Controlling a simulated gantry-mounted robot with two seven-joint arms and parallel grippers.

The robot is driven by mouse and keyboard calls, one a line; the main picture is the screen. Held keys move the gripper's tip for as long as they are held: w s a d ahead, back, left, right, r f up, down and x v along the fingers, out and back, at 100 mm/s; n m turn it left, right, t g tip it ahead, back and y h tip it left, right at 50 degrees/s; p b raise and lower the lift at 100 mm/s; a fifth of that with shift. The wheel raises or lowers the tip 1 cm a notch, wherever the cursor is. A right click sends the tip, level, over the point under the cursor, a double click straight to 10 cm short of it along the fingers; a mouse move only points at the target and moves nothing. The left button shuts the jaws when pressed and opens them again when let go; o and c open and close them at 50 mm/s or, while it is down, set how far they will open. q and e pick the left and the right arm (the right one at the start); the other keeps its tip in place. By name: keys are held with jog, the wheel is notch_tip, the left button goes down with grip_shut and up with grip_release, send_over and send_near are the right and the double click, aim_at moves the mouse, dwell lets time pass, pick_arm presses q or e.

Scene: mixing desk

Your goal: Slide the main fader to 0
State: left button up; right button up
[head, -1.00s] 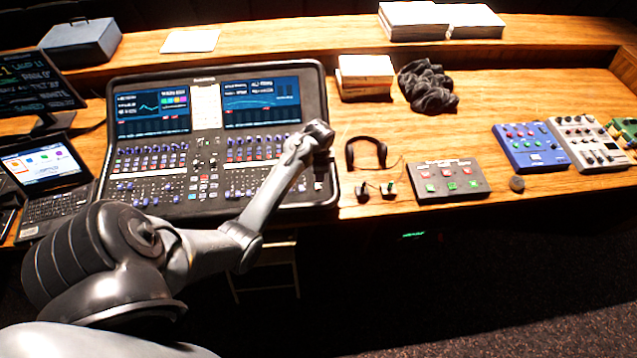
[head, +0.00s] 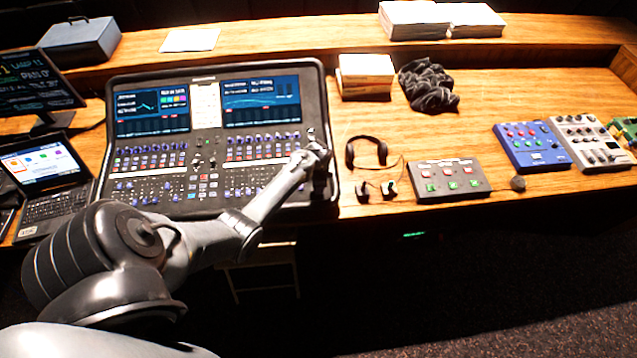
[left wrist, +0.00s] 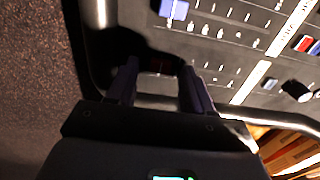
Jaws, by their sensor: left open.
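The mixing desk (head: 160,78) stands on the wooden counter, with two screens and rows of knobs and faders. My left arm reaches over its front right corner. In the left wrist view my left gripper (left wrist: 160,64) is open, its two fingers apart and low over the black panel near the desk's rim. A dark patch with a faint reddish mark lies between the fingertips; I cannot tell whether it is the main fader's cap. A pale violet cap (left wrist: 173,10) shows above, beyond the fingers. In the head view my wrist and hand hide the main fader's area. The right gripper is not in view.
Headphones (head: 383,152) and a grey button box (head: 448,180) lie right of the desk. A blue box (head: 530,147) and a white mixer (head: 588,142) stand farther right. A laptop (head: 48,175) stands at the left.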

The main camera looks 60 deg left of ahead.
pick_arm(q)
grip_shut()
dwell(0.3)
jog(key=w+a+b, duration=0.1)
jog(key=a, duration=0.1)
jog(key=w+a+b, duration=0.1)
jog(key=a, duration=0.1)
jog(key=w+a+b, duration=0.1)
jog(key=a+b, duration=0.1)
jog(key=shift+r, duration=0.15)
jog(key=shift+w+a+r, duration=0.1)
jog(key=shift+a, duration=0.25)
jog(key=shift+r, duration=0.1)
grip_release()
